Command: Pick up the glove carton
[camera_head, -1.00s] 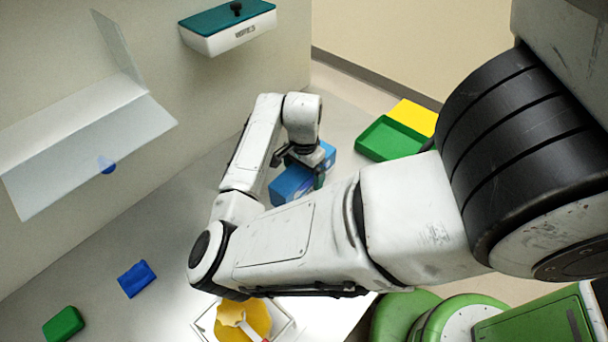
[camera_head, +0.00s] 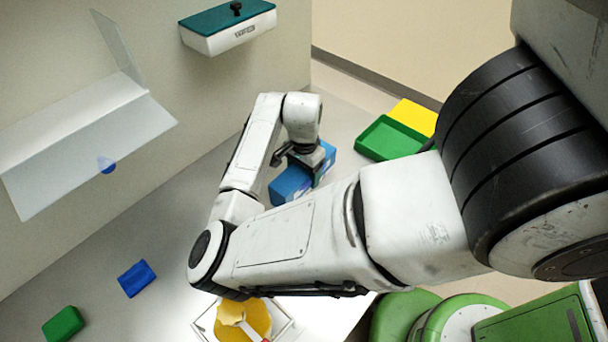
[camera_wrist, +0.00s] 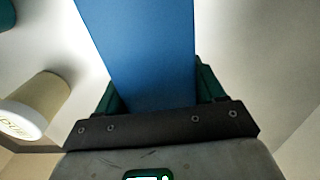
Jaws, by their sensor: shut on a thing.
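The glove carton (camera_head: 290,187) is a blue box with a lighter printed patch, on the grey worktop near its far right part in the head view. My gripper (camera_head: 303,168) reaches down over it and partly hides it. In the wrist view the carton (camera_wrist: 145,50) stands as a broad blue face between the two green-edged fingers of my gripper (camera_wrist: 158,92). The fingers are shut on the carton, one on each side. I cannot tell whether the carton's underside is touching the worktop.
A green tray (camera_head: 385,139) and a yellow item (camera_head: 414,117) lie beyond the carton. A teal-lidded wipes box (camera_head: 228,30) and a clear shield (camera_head: 88,150) are on the wall. A blue packet (camera_head: 137,279), green block (camera_head: 63,324) and white tray (camera_head: 286,328) lie nearer.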

